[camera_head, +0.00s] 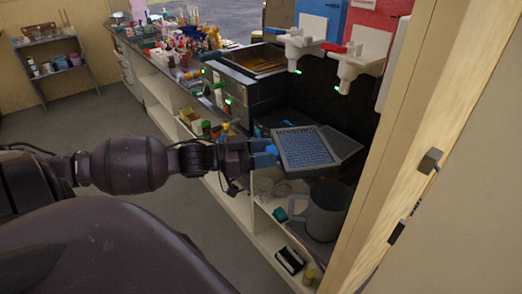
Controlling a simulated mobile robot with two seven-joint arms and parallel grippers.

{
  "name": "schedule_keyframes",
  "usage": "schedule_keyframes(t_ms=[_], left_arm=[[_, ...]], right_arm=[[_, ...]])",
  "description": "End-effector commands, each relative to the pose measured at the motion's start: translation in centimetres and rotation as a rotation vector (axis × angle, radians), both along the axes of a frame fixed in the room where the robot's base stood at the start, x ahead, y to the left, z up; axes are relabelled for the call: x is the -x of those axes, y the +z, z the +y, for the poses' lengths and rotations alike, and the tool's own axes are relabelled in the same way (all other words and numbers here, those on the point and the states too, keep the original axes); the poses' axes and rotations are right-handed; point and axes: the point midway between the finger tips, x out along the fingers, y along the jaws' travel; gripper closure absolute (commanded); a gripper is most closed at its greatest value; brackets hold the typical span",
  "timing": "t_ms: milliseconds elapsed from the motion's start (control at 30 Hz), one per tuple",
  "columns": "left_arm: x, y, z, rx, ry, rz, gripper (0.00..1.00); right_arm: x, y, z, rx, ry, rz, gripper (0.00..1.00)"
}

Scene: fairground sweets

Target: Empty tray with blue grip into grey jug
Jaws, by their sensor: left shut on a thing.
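The grey tray (315,167), with a blue-looking gridded surface, is held out to the right of my left gripper (258,158). Its blue grip (266,151) is between the fingers, and the gripper is shut on it. The tray looks slightly tilted. The grey jug (327,211) stands upright on a lower shelf, below and a little right of the tray. Its handle faces left, and its inside is mostly hidden. My right gripper is out of view.
A grey panel (346,144) lies just behind the tray. White dispensers (298,46) hang on the blue and red machines above. A wooden post (400,140) closes off the right side. Small jars (265,186) and a teal item (280,214) sit left of the jug.

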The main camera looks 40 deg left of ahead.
Motion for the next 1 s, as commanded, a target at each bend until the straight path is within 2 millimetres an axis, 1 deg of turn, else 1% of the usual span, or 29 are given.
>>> schedule_keyframes(t_ms=[167, 433, 733, 800, 1000], left_arm=[[0.1, -0.1, -0.2, -0.027, -0.010, 0.000, 0.86], [0.1, -0.7, -0.3, -0.135, -0.009, 0.004, 0.86], [0.0, -1.2, -0.4, -0.257, -0.009, 0.007, 0.86], [0.0, -0.5, -0.6, -0.283, -0.010, 0.004, 0.86], [0.0, 0.4, -1.0, -0.357, -0.009, 0.006, 0.86]], right_arm=[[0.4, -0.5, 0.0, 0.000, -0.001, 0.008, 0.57], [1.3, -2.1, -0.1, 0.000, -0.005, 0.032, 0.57], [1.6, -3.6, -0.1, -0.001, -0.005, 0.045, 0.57], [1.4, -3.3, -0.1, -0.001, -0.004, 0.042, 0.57], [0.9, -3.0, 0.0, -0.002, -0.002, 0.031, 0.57]])
